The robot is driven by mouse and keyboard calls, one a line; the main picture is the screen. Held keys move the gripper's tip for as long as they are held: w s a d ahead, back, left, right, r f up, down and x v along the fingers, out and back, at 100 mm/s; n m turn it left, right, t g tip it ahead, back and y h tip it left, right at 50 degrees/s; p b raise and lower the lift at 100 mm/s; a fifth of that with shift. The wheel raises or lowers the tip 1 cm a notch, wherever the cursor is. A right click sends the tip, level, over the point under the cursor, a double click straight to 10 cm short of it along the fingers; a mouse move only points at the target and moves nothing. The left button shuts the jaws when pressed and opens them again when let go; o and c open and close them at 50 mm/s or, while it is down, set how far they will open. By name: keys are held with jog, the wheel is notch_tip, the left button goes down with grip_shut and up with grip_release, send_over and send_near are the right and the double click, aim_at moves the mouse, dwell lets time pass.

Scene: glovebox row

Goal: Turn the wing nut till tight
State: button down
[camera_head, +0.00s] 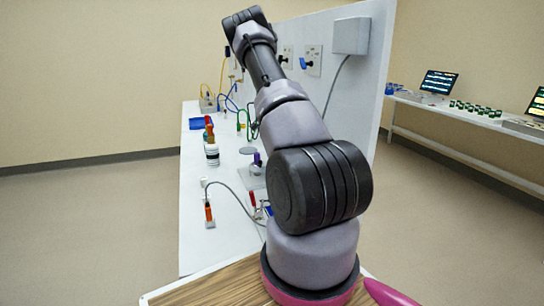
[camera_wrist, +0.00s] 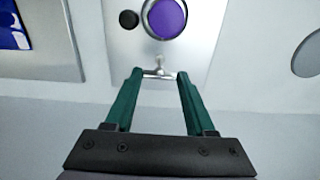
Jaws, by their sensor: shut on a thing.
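The wing nut (camera_wrist: 159,70) is a small silvery metal piece with a short stem, at the lower edge of a grey metal plate (camera_wrist: 197,45) in the wrist view. My gripper (camera_wrist: 160,75) has two green fingers, their tips on either side of the wing nut and closed on its wings. On the same plate, just beyond, are a purple round part (camera_wrist: 167,18) in a metal ring and a black knob (camera_wrist: 128,19). In the head view my arm hides the gripper and the wing nut; a purple part (camera_head: 257,159) shows beside the arm.
In the wrist view a blue-and-white framed panel (camera_wrist: 38,42) lies left and a grey disc (camera_wrist: 308,55) right.

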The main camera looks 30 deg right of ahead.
jog(key=shift+c, duration=1.2)
grip_release()
jog(key=shift+r, duration=0.15)
notch_tip(320, 180, up, 11)
jog(key=shift+f, duration=0.2)
